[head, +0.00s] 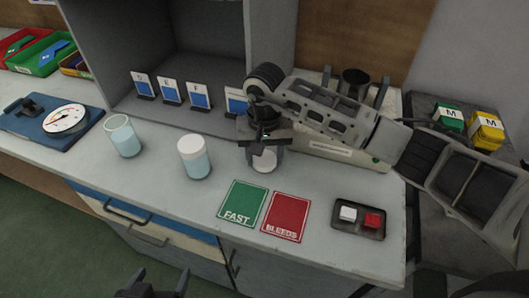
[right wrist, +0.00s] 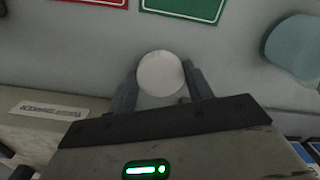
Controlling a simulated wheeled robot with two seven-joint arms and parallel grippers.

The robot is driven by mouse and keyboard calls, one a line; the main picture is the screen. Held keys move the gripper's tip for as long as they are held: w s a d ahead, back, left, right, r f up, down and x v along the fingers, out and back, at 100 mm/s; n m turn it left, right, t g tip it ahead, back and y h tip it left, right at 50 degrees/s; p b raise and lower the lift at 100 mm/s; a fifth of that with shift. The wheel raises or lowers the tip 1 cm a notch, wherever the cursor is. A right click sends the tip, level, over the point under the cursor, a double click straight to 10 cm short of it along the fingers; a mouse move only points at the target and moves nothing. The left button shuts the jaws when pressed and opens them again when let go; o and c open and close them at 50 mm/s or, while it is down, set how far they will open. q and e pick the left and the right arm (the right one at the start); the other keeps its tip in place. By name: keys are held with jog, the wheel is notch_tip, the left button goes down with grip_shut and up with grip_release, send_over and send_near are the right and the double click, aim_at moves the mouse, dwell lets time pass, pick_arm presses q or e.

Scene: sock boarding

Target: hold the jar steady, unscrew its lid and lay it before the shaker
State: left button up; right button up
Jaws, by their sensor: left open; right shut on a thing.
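The jar (head: 195,160) stands upright on the bench, pale blue below with a white upper band; I cannot tell whether that band is glass or contents. It also shows in the right wrist view (right wrist: 293,48), cut off by the edge. My right gripper (head: 265,155) is shut on a round white lid (right wrist: 160,72), held flat between its fingers low at the bench, right of the jar and apart from it. The shaker (head: 330,150) seems to be the pale machine behind, partly hidden by my right arm. My left gripper (head: 158,283) is open and empty at the bottom edge.
An open glass (head: 122,138) stands left of the jar. A green FAST mat (head: 241,203) and a red BLEEDS mat (head: 286,216) lie in front. A dark tray (head: 358,220) with two blocks is at right.

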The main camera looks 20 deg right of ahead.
aim_at(264, 159)
jog(key=shift+f, duration=0.2)
pick_arm(q)
jog(key=shift+f, duration=0.15)
jog(key=shift+f, duration=0.1)
pick_arm(e)
jog(key=shift+f, duration=0.1)
jog(key=shift+f+b, duration=0.15)
jog(key=shift+b, duration=0.15)
jog(key=o, duration=1.1)
jog(key=shift+r+p, duration=0.4)
pick_arm(q)
jog(key=shift+d+b, duration=0.15)
jog(key=shift+b, duration=0.8)
pick_arm(e)
jog(key=shift+r, duration=5.8)
